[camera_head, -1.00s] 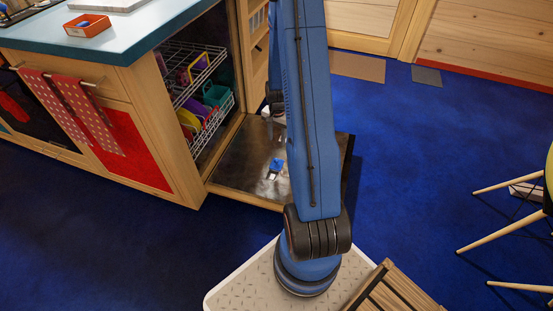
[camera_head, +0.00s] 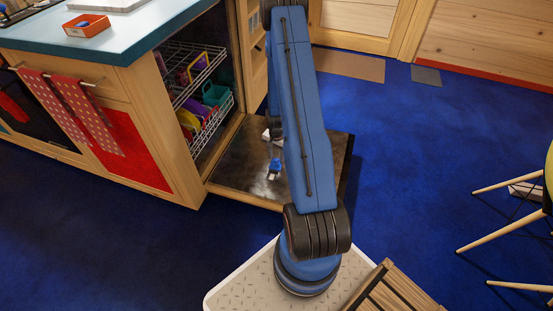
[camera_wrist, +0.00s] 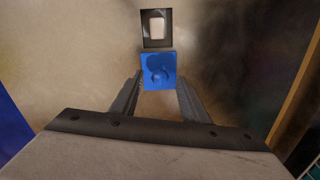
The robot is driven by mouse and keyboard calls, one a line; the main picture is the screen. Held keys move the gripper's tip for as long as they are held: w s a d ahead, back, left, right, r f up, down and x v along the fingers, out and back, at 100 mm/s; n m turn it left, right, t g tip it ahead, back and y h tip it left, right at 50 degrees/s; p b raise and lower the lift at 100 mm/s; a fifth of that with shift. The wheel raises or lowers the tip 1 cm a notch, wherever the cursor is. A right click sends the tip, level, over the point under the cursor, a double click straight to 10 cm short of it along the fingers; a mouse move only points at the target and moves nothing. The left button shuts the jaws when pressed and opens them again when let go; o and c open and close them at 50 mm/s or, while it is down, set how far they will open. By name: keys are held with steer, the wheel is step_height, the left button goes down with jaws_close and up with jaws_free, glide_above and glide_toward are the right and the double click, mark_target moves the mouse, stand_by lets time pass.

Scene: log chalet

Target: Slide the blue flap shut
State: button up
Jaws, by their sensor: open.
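The blue flap (camera_wrist: 158,71) is a small square plate with a round knob, on the inner face of the open dishwasher door. Just beyond it in the wrist view, a dark-framed compartment (camera_wrist: 146,40) lies uncovered, with a whitish block (camera_wrist: 157,27) inside. The flap also shows as a small blue patch in the head view (camera_head: 275,162). My gripper (camera_wrist: 158,84) is open, its two fingers on either side of the near part of the flap. I cannot tell whether they touch it. In the head view my arm hides part of the gripper.
The dishwasher door (camera_head: 235,168) lies folded down beside the counter (camera_head: 140,35). Racks (camera_head: 200,85) with colourful dishes stand inside to the left. An orange tray (camera_head: 87,25) sits on the counter. Blue carpet is clear to the right, with chair legs (camera_head: 505,225) farther over.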

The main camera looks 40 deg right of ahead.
steer(key=shift+f, duration=0.6)
steer(key=shift+c, duration=0.5)
